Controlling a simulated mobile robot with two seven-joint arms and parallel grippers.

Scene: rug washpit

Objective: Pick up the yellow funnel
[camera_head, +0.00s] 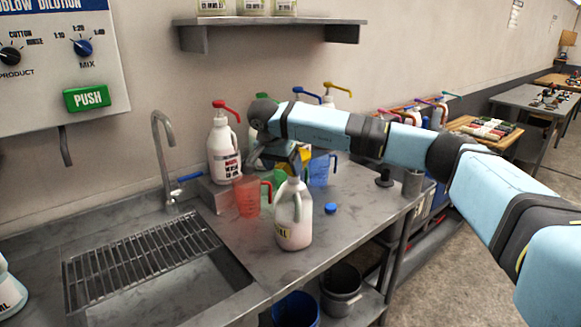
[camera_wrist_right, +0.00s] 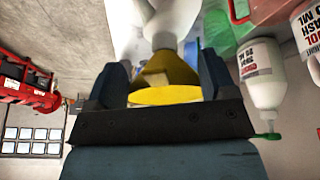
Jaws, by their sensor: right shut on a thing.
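The yellow funnel (camera_wrist_right: 168,72) is between the two fingers of my right gripper (camera_wrist_right: 165,85) in the right wrist view, and the fingers are shut on it. In the head view a yellow patch of the funnel (camera_head: 307,156) shows beside my right gripper (camera_head: 290,160), above the counter; the arm hides the rest. A white bottle (camera_wrist_right: 172,18) is just beyond the funnel in the wrist view; I cannot tell whether they touch. My left gripper is in neither view.
A white jug (camera_head: 294,222) stands in front of the gripper on the steel counter (camera_head: 250,250). A red measuring jug (camera_head: 247,196), a blue one (camera_head: 322,170) and a red-pump bottle (camera_head: 222,150) are close by. A blue cap (camera_head: 330,208) lies to the right. A sink grate (camera_head: 140,262) is at left.

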